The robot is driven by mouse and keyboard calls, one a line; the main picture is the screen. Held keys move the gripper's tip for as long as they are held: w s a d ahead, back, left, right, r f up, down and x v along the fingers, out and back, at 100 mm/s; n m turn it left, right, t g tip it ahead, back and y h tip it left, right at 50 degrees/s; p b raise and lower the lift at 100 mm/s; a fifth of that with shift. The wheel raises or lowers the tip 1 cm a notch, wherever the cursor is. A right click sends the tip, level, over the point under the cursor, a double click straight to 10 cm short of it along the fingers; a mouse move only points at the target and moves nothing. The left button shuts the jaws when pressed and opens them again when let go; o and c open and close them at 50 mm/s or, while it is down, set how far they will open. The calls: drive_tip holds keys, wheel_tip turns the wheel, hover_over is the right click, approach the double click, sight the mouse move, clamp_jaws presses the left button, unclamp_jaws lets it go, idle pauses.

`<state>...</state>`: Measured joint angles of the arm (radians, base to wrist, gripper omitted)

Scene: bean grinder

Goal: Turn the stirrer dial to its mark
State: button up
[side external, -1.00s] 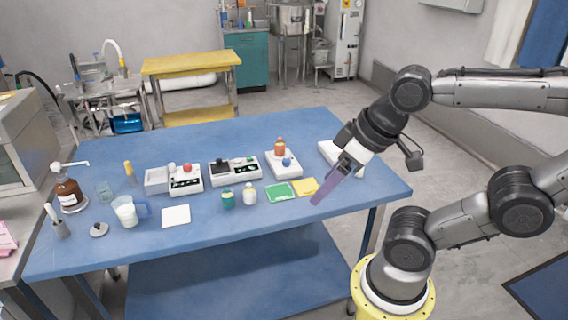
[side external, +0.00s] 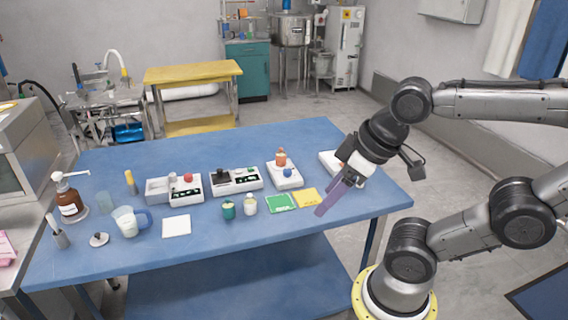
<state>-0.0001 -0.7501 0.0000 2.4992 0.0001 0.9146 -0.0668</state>
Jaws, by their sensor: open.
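A small white unit (side external: 285,180) stands towards the right of the blue table. My gripper (side external: 327,198), with long purple fingers, is open and points down and to the left. It is to the right of the stirrer and in front of it, apart from the knob. I see nothing between the fingers.
Green (side external: 281,203) and yellow (side external: 306,198) pads lie near my fingers. Another white unit (side external: 329,160) is partly hidden behind my gripper. White boxes with buttons (side external: 236,181), two small jars (side external: 228,209), a beaker and a brown bottle (side external: 69,197) stand further left. The table's back is clear.

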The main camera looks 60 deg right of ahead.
drive_tip(key=w+d+r+n, duration=0.2)
drive_tip(key=w+r+n, duration=0.2)
drive_tip(key=w+r, duration=0.45)
drive_tip(key=m+g, duration=0.3)
drive_tip(key=g, duration=0.2)
hover_over(288, 170)
wheel_tip(288, 170, down, 15)
wheel_tip(288, 170, down, 14)
drive_tip(key=shift+w+r, duration=0.1)
clamp_jaws()
